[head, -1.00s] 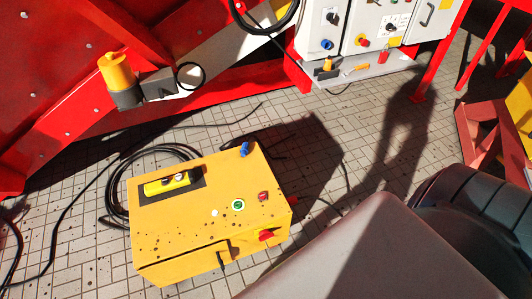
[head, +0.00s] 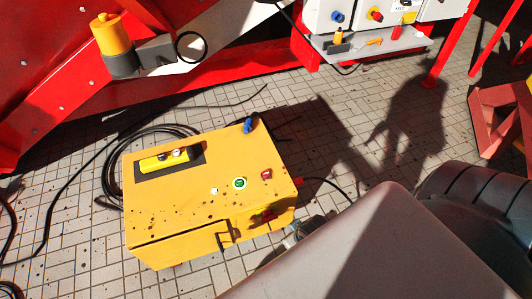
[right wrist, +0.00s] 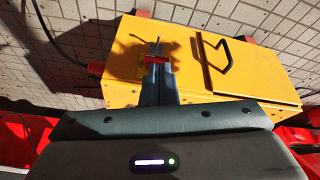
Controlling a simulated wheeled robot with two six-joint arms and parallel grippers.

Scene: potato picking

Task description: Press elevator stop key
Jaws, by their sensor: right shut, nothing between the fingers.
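A yellow control box (head: 205,215) stands on the tiled floor. Its top has a green button (head: 239,183), a small red key (head: 266,174) and a white button (head: 214,191). A red switch (head: 265,215) sits on its front face, right of the black handle (head: 224,241). I cannot read which one is the stop key. My right gripper (right wrist: 155,50) is shut and empty, in front of the red switch (right wrist: 157,61) and partly over it; I cannot tell if they touch. In the head view, part of the gripper (head: 292,236) shows by the box's front right. My left gripper is not in view.
A yellow remote (head: 164,160) lies on the box's dark pad. Black cables (head: 110,170) coil on the floor behind it. A red machine frame (head: 200,85) and white control boxes (head: 350,15) stand at the back. Clear tiles (head: 370,130) lie to the right.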

